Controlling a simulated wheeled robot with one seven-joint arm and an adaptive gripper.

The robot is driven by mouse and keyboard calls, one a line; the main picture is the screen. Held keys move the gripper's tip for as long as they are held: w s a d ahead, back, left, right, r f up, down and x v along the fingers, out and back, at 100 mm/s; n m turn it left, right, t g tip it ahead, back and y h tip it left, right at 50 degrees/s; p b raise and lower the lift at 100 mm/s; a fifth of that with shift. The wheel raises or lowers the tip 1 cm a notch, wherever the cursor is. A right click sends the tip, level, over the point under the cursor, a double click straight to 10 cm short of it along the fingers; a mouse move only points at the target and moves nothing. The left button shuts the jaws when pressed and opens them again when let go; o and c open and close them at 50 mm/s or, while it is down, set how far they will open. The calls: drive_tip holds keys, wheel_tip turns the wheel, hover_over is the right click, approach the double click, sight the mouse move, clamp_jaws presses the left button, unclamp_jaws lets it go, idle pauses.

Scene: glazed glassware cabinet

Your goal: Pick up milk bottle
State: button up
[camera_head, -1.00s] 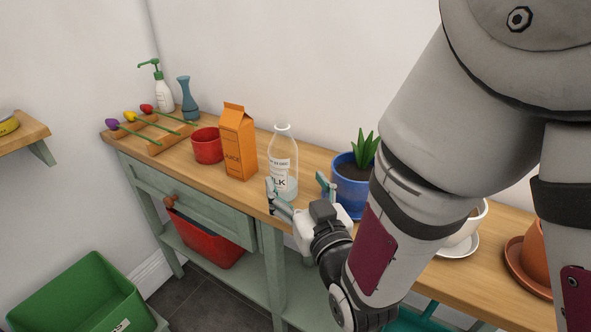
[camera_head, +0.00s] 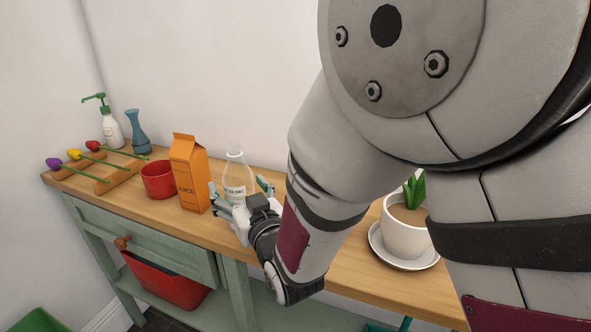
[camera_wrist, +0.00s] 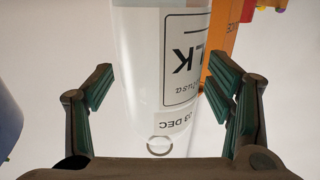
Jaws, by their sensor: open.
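The clear milk bottle (camera_head: 237,177) with a white label stands upright on the wooden counter, just right of the orange juice carton. My gripper (camera_head: 242,188) is open at the bottle, its fingers to either side and its body hiding the bottle's lower part in the head view. In the wrist view the milk bottle (camera_wrist: 165,75) stands between the two green-padded fingers of my gripper (camera_wrist: 163,93). A gap shows on each side, so neither finger appears to touch it.
The juice carton (camera_head: 188,173) stands close left of the bottle, with a red pot (camera_head: 157,181) beyond it. A white cup (camera_head: 404,232) on a saucer (camera_head: 376,247) stands to the right. A blue vase (camera_head: 137,133), a soap bottle (camera_head: 111,130) and artificial tulips are at the far left.

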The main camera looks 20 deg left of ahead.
drive_tip(key=c, duration=1.7)
clamp_jaws()
drive_tip(key=shift+r, duration=0.15)
